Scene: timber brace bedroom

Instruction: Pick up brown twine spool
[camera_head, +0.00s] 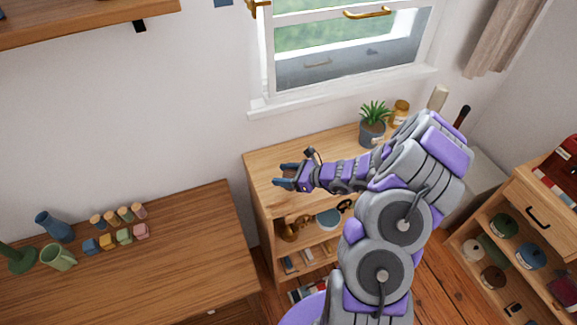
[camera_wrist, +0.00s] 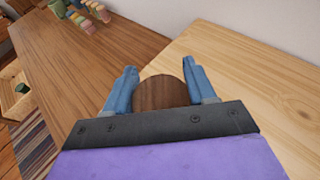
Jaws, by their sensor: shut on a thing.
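The brown twine spool (camera_wrist: 161,92) shows in the wrist view as a round brown end between the two blue fingers. My gripper (camera_wrist: 160,68) is shut on it, with a finger on each side. The lower part of the spool is hidden behind the gripper's dark front plate. In the head view my gripper (camera_head: 278,175) is over the left part of the light wooden shelf unit's top (camera_head: 262,165). I cannot make out the spool there.
A potted plant (camera_head: 374,125) and an amber jar (camera_head: 400,112) stand at the back of the shelf unit. Left is a brown table (camera_head: 130,275) with several spools, a green mug (camera_head: 58,257) and a blue vase (camera_head: 54,227). The window sill (camera_head: 340,91) is behind.

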